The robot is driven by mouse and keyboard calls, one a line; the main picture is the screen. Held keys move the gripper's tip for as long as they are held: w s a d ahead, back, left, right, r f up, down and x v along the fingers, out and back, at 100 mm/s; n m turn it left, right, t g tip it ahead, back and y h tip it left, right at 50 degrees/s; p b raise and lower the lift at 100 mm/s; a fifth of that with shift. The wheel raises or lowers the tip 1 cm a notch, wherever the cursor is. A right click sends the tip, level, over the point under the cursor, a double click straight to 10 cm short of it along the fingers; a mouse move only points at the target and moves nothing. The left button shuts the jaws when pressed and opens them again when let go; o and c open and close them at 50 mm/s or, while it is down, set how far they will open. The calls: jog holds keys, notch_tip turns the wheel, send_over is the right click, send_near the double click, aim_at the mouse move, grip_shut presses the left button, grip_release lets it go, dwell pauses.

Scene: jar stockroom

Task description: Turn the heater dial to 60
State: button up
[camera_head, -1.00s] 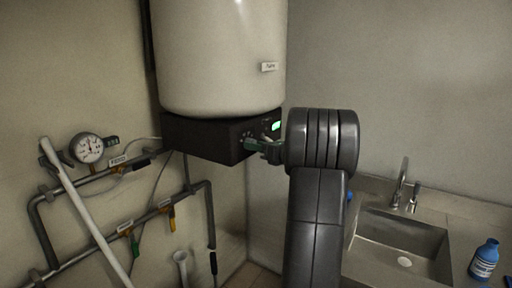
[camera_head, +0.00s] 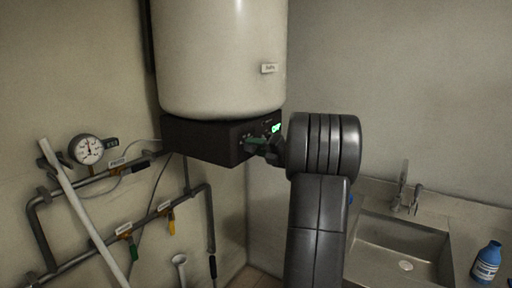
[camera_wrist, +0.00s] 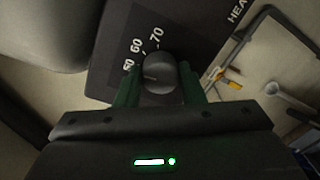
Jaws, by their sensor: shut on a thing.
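The heater dial (camera_wrist: 158,72) is a dark round knob on the black control panel (camera_wrist: 115,72) in the wrist view. Printed numbers 60 and 70 show beside it, with another partly hidden number at their left. A short pale line on the knob points roughly left in the picture; the exact number it meets is unclear. My gripper (camera_wrist: 160,84) is shut on the dial, with one green finger on each side. In the head view my gripper (camera_head: 264,148) is at the front of the heater's black box (camera_head: 205,140), hiding the dial.
The large white tank (camera_head: 220,60) stands above the box. Pipes with a gauge (camera_head: 87,149) run along the left wall. A sink (camera_head: 400,245) and blue bottle (camera_head: 486,262) are at the right.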

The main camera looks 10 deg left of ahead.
jog(key=m+p, duration=0.2)
jog(key=m, duration=0.3)
jog(key=shift+m+g, duration=0.3)
dwell(0.5)
jog(key=o, duration=1)
jog(key=shift+d, duration=0.1)
jog(key=b+v, duration=0.3)
jog(key=v, duration=1)
jog(key=shift+s+d, duration=0.1)
jog(key=shift+d, duration=0.25)
jog(key=shift+a, duration=0.1)
jog(key=p+x, duration=0.3)
jog(key=x, duration=1.1)
